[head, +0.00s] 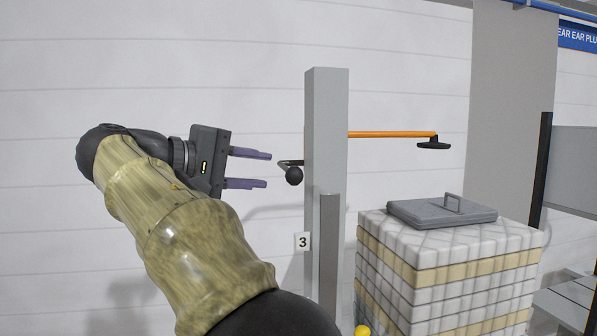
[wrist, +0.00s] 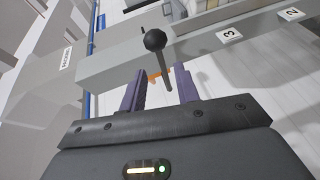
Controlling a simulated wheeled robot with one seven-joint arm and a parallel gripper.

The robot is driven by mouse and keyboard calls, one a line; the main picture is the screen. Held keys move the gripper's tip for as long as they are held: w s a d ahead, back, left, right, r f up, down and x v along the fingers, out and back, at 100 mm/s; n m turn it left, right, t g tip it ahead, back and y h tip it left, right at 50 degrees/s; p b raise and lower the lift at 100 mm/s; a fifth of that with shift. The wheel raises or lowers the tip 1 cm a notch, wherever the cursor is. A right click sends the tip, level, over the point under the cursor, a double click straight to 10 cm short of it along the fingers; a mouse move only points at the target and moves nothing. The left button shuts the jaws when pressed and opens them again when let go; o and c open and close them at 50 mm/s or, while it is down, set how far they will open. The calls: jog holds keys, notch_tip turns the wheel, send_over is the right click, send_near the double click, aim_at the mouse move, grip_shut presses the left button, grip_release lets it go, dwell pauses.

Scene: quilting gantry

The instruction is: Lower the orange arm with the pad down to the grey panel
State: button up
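The orange arm (head: 390,134) sticks out level to the right from a grey post (head: 326,100) in the head view. A black round pad (head: 434,143) hangs at its end, clearly above the grey panel (head: 420,212). The panel has a handle and lies on a quilted stack. A lever with a black ball knob (head: 294,176) is on the post's left side; the knob also shows in the wrist view (wrist: 155,40). My gripper (head: 268,170) is open and empty, its purple fingers pointing at the lever. In the wrist view the lever appears between and beyond the fingertips.
The quilted stack (head: 440,275) of white and cream layers stands right of the post. Number plates 3 (wrist: 229,35) and 2 (wrist: 291,14) show in the wrist view. A yellow ball (head: 362,330) is low by the post.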

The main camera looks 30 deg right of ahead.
aim_at(295, 171)
jog(key=p+x, duration=0.2)
jog(key=x, duration=0.6)
jog(key=shift+d, duration=0.3)
jog(key=shift+d+f+p, duration=0.2)
jog(key=shift+d+p, duration=0.1)
jog(key=shift+d, duration=0.15)
jog(key=shift+c, duration=0.2)
grip_shut()
